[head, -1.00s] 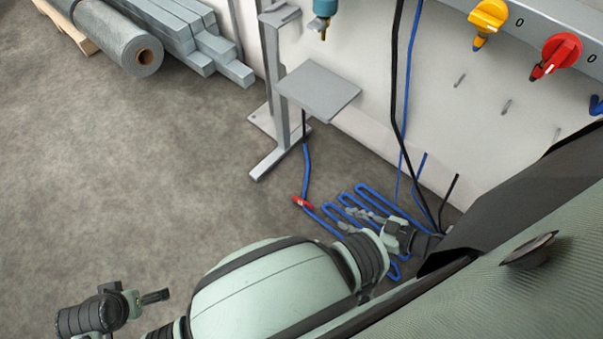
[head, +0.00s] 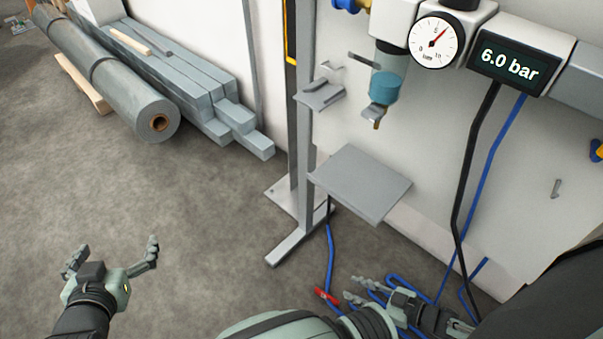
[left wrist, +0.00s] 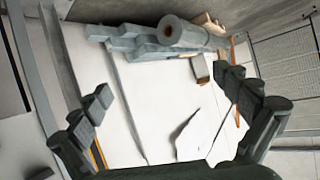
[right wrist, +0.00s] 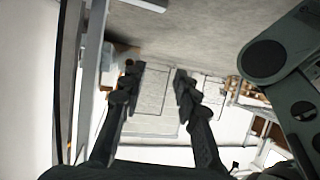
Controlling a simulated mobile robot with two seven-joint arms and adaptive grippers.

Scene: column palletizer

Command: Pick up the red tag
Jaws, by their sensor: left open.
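A small red piece (head: 327,296), the only thing like a red tag that I see, sits on the blue hose near the floor in the head view. It is too small to tell its shape. My right gripper (head: 352,288) is just right of it in the picture; I cannot tell the depth between them. Its fingers are apart with nothing between them in the right wrist view (right wrist: 157,72). My left gripper (head: 113,255) is wide open and empty over bare floor, far left of the red piece; its spread fingers also show in the left wrist view (left wrist: 162,82).
A metal stand with a grey plate (head: 362,184) rises behind the red piece. Blue hose loops (head: 400,283) lie by the wall. A gauge (head: 433,42) and a display (head: 507,57) reading 6.0 bar hang above. A grey roll (head: 110,80) and bars (head: 185,80) lie left.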

